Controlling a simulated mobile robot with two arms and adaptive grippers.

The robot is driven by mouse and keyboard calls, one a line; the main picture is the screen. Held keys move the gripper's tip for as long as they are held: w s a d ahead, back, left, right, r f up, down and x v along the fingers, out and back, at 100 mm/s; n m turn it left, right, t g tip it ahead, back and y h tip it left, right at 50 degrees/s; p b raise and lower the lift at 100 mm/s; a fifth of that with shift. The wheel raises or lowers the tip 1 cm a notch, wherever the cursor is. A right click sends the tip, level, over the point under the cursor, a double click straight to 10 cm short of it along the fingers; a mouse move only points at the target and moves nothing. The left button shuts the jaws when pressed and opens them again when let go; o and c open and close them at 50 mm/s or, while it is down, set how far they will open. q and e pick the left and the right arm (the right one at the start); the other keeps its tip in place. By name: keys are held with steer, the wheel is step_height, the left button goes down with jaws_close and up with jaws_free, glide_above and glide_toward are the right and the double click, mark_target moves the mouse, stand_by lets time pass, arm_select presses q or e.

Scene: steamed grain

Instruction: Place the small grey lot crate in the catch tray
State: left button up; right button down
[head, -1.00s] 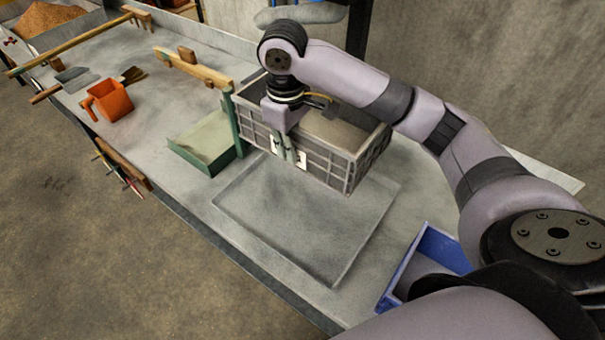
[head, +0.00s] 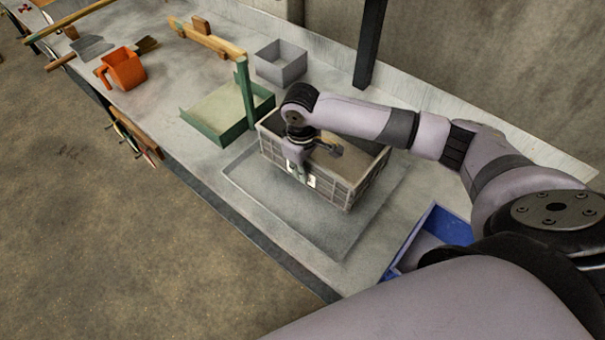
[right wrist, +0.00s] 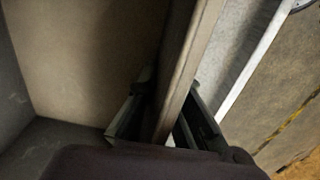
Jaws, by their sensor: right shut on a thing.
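The grey lot crate (head: 342,192) has ribbed sides and brownish contents or a brown inside. It is upright over the back part of the catch tray (head: 335,249), a shallow grey tray on the bench. I cannot tell whether its bottom touches the tray floor. My right gripper (head: 300,181) is shut on the crate's near side wall. In the right wrist view the fingers (right wrist: 167,122) straddle the crate wall (right wrist: 183,75), one on each side. The crate hides the back part of the tray. My left gripper is not in view.
A green tray (head: 222,107) with a green post stands left of the crate. A small grey open box (head: 281,65) stands behind it. A blue bin (head: 440,228) is at the right. An orange jug (head: 124,68) stands farther left. The tray's front part is clear.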

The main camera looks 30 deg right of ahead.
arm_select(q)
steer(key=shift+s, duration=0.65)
arm_select(e)
steer(key=shift+f, duration=1.05)
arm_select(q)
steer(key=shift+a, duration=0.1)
arm_select(e)
steer(key=c, duration=1.8)
jaws_free()
steer(key=shift+f, duration=0.1)
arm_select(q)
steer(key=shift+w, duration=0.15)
arm_select(e)
steer(key=shift+o, duration=0.2)
steer(key=shift+r, duration=0.45)
step_height(320, 180, up, 11)
steer(key=shift+s+a+r, duration=0.1)
steer(key=shift+a+r, duration=0.05)
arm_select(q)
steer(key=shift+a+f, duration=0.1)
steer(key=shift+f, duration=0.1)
